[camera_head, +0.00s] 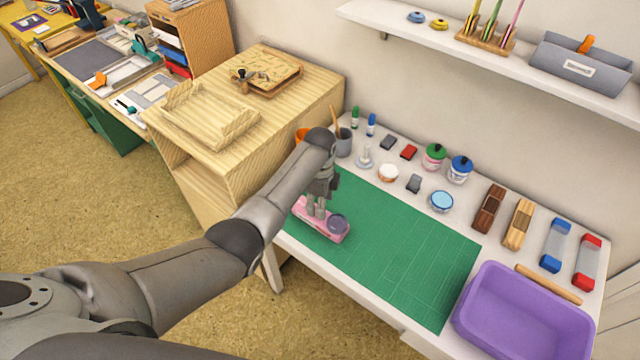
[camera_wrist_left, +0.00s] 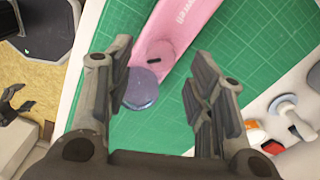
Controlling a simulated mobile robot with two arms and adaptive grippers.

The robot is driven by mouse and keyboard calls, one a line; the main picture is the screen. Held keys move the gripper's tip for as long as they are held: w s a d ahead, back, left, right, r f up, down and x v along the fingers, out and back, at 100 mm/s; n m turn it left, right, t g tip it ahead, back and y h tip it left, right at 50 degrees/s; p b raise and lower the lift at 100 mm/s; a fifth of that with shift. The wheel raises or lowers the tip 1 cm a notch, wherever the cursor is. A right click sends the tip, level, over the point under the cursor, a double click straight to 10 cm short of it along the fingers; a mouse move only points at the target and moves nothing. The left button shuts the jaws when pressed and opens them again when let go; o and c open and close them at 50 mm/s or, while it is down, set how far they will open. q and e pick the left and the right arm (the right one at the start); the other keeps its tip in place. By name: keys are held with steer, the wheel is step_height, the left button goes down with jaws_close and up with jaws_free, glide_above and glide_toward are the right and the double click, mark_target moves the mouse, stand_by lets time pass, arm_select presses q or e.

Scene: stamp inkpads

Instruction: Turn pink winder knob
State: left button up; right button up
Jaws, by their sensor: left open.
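The pink winder (camera_head: 318,219) lies on the green cutting mat near its left front corner. Its round grey-purple knob (camera_head: 338,224) sits at the right end. In the left wrist view, the winder (camera_wrist_left: 188,22) runs away to the upper right, with a dark slot on top, and the knob (camera_wrist_left: 141,92) shows near the left finger. My left gripper (camera_head: 317,211) points down over the winder, open, its fingers apart with nothing seen held between them. A dark claw-like part at the left wrist view's left edge looks like my right gripper (camera_wrist_left: 18,104); its opening is unclear.
The green mat (camera_head: 410,250) is otherwise bare. Stamps, ink jars and pads stand along the back, including a blue-lidded jar (camera_head: 459,169). A purple bin (camera_head: 525,345) is at the right front. A wooden cabinet (camera_head: 235,150) borders the table's left.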

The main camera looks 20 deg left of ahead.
arm_select(q)
step_height(320, 180, up, 9)
stand_by(0.3)
steer(key=shift+d, duration=0.1)
